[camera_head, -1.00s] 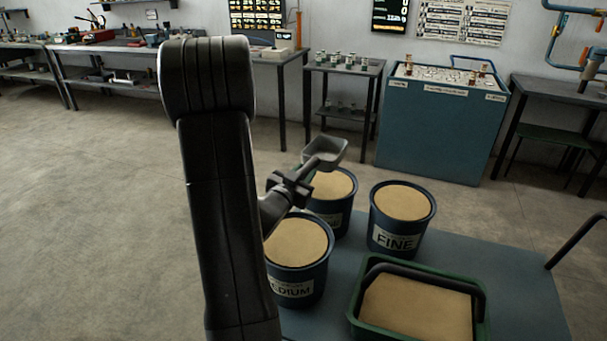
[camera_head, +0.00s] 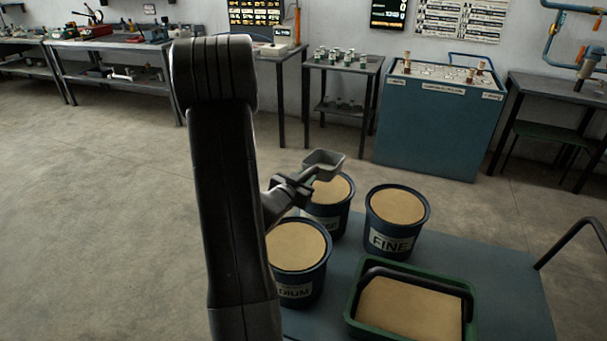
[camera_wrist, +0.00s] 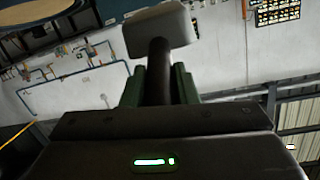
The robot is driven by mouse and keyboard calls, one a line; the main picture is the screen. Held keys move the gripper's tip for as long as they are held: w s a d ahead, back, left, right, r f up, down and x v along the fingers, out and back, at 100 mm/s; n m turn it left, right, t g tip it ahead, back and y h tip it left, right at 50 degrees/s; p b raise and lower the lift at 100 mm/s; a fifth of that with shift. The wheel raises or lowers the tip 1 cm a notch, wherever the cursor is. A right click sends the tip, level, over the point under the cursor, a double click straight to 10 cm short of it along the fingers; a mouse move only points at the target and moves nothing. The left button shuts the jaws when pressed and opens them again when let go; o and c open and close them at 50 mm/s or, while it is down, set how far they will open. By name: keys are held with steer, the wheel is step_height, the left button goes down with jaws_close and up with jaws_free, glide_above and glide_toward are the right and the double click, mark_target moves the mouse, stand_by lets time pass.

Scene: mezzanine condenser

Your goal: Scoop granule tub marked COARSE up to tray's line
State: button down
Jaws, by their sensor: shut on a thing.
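My gripper (camera_head: 290,190) is shut on the handle of a grey scoop (camera_head: 324,164). The scoop's bowl is above the rear tub (camera_head: 328,220), apart from its granules as far as I can tell. That tub's label is mostly hidden, so I cannot read it fully. The bowl's contents are not clear. In the wrist view the scoop (camera_wrist: 160,30) extends beyond the fingers. A green tray (camera_head: 352,308) with a dark handle holds tan granules at the front. I cannot make out a line on it.
The tub marked FINE (camera_head: 390,242) is right of the rear tub. The tub marked MEDIUM (camera_head: 295,291) is in front, partly behind my arm. All stand on a blue-grey top (camera_head: 510,300), bare at right. A blue cabinet (camera_head: 435,130) stands behind.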

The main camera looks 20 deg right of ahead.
steer(key=shift+w+d+r+g+y+p, duration=0.25)
steer(key=shift+w+d+g+y+p, duration=0.35)
steer(key=shift+p, duration=2.6)
step_height(320, 180, down, 6)
steer(key=b, duration=0.6)
steer(key=shift+a, duration=0.2)
steer(key=shift+s+f, duration=0.1)
